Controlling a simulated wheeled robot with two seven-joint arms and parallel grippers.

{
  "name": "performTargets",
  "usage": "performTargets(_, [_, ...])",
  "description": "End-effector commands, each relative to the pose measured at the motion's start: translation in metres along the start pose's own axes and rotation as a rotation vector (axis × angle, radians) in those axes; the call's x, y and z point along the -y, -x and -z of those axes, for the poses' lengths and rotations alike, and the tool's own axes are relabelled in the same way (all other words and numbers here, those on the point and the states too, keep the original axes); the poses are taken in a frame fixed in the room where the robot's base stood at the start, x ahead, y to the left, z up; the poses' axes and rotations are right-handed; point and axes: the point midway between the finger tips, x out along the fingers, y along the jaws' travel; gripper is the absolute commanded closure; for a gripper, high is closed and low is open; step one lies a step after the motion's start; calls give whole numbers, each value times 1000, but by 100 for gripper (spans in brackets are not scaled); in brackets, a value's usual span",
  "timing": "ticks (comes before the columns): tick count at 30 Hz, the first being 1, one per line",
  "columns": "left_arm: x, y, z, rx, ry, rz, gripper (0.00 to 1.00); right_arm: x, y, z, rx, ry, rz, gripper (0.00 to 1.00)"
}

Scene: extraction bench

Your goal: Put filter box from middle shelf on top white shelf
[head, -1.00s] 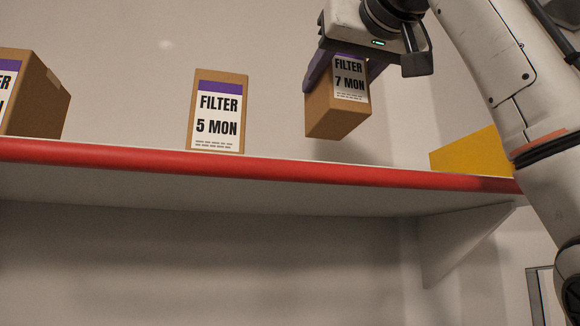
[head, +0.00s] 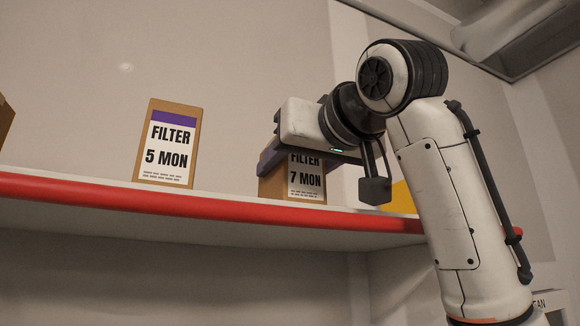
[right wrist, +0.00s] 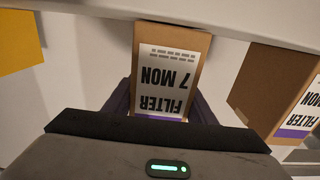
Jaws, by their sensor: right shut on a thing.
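The filter box marked 7 MON (head: 306,180) is brown with a white label. It is upright at the top white shelf (head: 225,196), right of the 5 MON box. Its base appears level with the shelf surface, but I cannot tell for sure that it touches. My right gripper (head: 300,157) is shut on the upper part of this box, one purple finger on each side. In the right wrist view the box (right wrist: 172,75) shows upside down between the fingers (right wrist: 160,108). My left gripper is not in view.
A filter box marked 5 MON (head: 168,145) stands to the left, with a gap between. Part of another brown box (head: 5,120) shows at the far left. A yellow object (head: 402,197) is on the right, partly behind my arm. The shelf has a red front edge (head: 120,198).

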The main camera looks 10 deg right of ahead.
Motion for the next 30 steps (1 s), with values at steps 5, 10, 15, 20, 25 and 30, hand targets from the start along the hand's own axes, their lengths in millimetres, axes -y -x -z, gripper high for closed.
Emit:
performTargets(5, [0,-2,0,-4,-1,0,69,0,0,-2,-2,0,1,77])
performTargets(10, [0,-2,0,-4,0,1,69,0,0,-2,0,1,0,31])
performTargets(15, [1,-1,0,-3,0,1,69,0,0,-2,-1,1,1,31])
performTargets(20, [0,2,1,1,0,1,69,0,0,3,-1,1,0,31])
performTargets(25, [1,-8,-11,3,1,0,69,1,25,-2,-6,2,2,31])
performTargets(30, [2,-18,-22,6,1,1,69,1,63,-2,-7,2,2,31])
